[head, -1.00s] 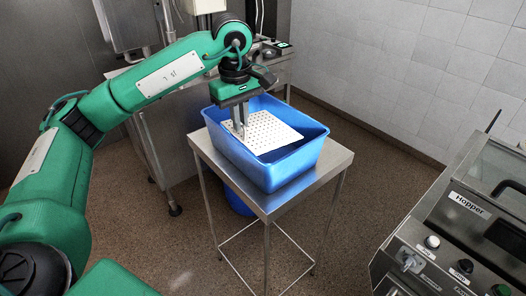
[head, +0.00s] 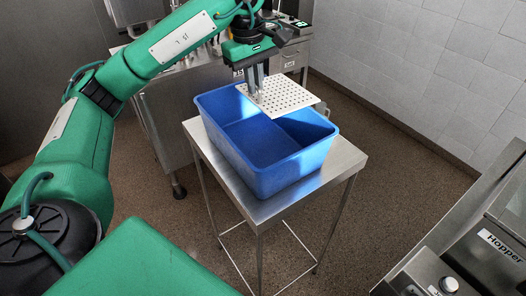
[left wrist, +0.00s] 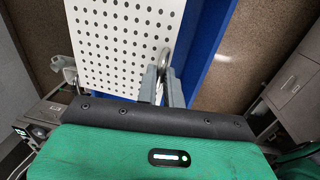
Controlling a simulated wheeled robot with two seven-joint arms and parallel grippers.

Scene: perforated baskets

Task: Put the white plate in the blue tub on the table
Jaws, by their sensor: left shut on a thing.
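The white plate (head: 284,96) is a flat square with many round holes. My left gripper (head: 256,90) is shut on its left edge and holds it roughly level, above the back part of the blue tub (head: 285,178). The plate hides part of the tub's back rim and appears raised above it; a shadow falls inside the tub. In the left wrist view the plate (left wrist: 120,45) lies beyond the fingers (left wrist: 162,85), with a blue tub wall (left wrist: 208,40) to its right. The tub stands on a small steel table (head: 345,158). My right gripper is not in view.
A steel counter (head: 170,110) with equipment stands behind the table. A steel machine labelled Hopper (head: 490,240) is at the lower right. Brown floor lies open between the table and the tiled wall. The visible tub interior looks empty.

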